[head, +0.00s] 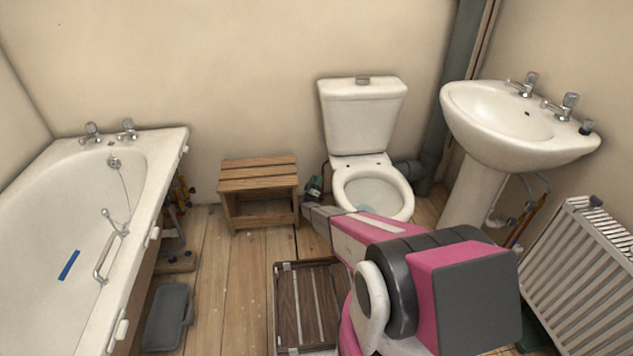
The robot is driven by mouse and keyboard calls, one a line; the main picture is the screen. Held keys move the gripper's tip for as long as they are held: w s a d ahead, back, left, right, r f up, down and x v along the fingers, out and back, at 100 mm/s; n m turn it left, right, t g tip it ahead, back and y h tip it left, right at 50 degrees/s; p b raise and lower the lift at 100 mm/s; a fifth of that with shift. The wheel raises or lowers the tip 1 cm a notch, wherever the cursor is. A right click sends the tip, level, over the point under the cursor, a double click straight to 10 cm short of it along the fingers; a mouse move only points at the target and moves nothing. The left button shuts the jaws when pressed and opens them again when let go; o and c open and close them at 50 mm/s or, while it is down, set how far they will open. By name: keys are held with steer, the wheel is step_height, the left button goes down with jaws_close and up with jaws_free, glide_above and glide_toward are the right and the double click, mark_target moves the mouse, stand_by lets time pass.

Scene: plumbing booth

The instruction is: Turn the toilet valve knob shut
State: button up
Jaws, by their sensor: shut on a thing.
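A small dark and green fitting, which looks like the toilet valve knob (314,187), sits low to the left of the bowl. My gripper (308,207) reaches in from the lower right, its grey end at this fitting and left of the bowl. It is shut on the knob; the fingertips are small and the contact is hard to make out. My pink and grey arm covers the floor in front of the toilet.
A wooden stool (258,178) stands close left of the valve. A dark slatted crate (279,310) lies on the floor near my arm. The bath (170,150) is at left, with a grey case (167,316) beside it. Basin (520,145) and radiator (580,275) are at right.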

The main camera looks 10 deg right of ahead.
steer(key=o, duration=0.9)
steer(key=shift+n, duration=0.3)
